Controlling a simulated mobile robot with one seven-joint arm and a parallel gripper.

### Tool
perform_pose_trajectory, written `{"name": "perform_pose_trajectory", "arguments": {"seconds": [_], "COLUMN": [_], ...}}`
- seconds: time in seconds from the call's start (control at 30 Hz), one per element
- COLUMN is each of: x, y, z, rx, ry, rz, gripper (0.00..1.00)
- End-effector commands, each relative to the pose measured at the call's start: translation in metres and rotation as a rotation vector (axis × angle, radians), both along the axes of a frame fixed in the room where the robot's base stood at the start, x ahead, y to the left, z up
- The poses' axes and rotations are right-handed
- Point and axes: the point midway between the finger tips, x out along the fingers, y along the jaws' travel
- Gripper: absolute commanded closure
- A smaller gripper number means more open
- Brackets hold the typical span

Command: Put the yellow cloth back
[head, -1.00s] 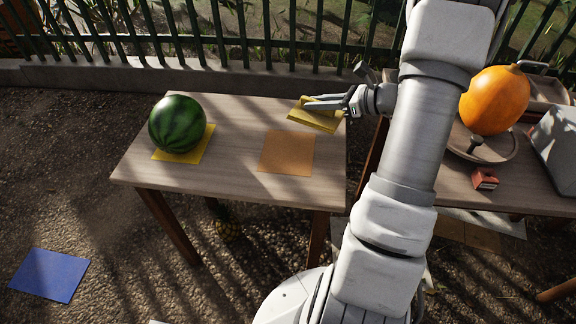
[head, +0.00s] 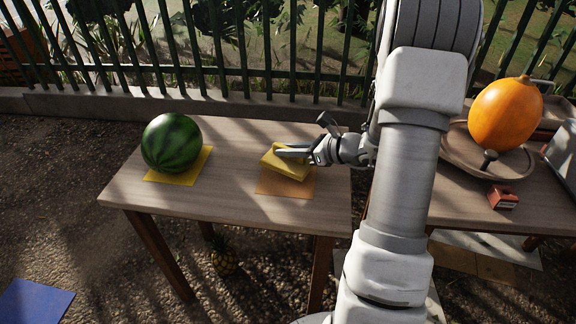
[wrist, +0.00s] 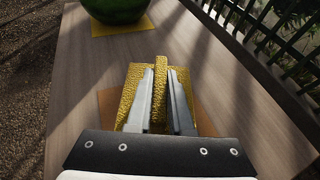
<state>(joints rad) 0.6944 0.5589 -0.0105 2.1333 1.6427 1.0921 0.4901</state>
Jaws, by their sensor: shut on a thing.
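The yellow cloth (head: 286,165) is folded, with a ridge standing up in its middle. It is over or on the orange square (head: 284,187) on the left table; I cannot tell if it touches. My gripper (head: 296,152) is shut on the cloth's ridge. In the wrist view the cloth (wrist: 130,98) spreads on both sides of my gripper (wrist: 163,95), its ridge pinched between the fingers. The orange square (wrist: 112,103) shows partly from beneath the cloth.
A watermelon (head: 171,143) sits on a yellow square (head: 187,178) at the table's left. The right table holds an orange pumpkin (head: 505,113) on a scale and a small red object (head: 502,198). A pineapple (head: 223,262) is under the left table (head: 235,143). A fence (head: 225,75) stands behind.

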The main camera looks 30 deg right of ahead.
Motion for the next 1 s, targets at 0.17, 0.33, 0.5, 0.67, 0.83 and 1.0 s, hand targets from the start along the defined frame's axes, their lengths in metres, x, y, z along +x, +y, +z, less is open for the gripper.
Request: {"name": "perform_pose_trajectory", "arguments": {"seconds": [0.17,0.33,0.5,0.67,0.83,1.0], "x": [0.001,0.001,0.001,0.001,0.001,0.001], "y": [0.002,0.002,0.002,0.002,0.002,0.002], "z": [-0.016,-0.041,-0.04,-0.042,-0.044,-0.044], "rx": [0.003,0.002,-0.001,0.001,0.0,0.0], "ry": [0.002,0.001,-0.002,-0.001,0.0,0.0], "rz": [0.0,0.0,-0.001,0.0,0.0,0.0], "gripper": [1.0,1.0,1.0,1.0,0.65,0.51]}}
